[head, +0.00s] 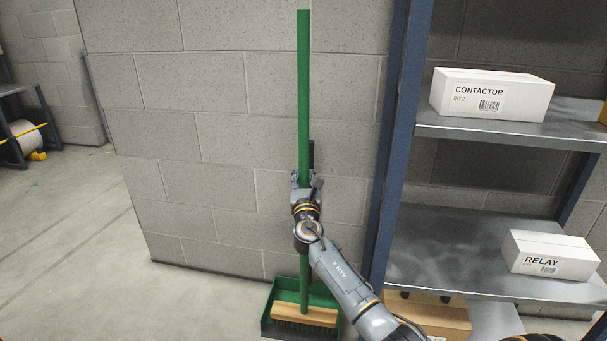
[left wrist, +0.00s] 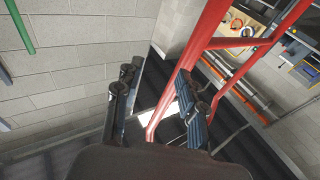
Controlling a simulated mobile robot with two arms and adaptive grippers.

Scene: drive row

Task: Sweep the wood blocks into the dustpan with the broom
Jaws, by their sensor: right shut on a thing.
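The broom (head: 304,90) stands upright against the block wall, with a long green handle and a wooden head with dark bristles. My right gripper (head: 306,180) is shut on the handle around its middle. The green dustpan (head: 284,292) is at the foot of the wall; the broom head is in front of it or inside its opening, and I cannot tell whether they touch. My left gripper (left wrist: 157,95) has its fingers apart with nothing held; it is outside the head view. I see no wood blocks in either view.
A metal shelf rack (head: 397,130) stands close on the right, holding a CONTACTOR box (head: 491,94) and a RELAY box (head: 550,254). Open floor (head: 90,260) lies left. A red frame (left wrist: 205,45) rises beyond my left fingers.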

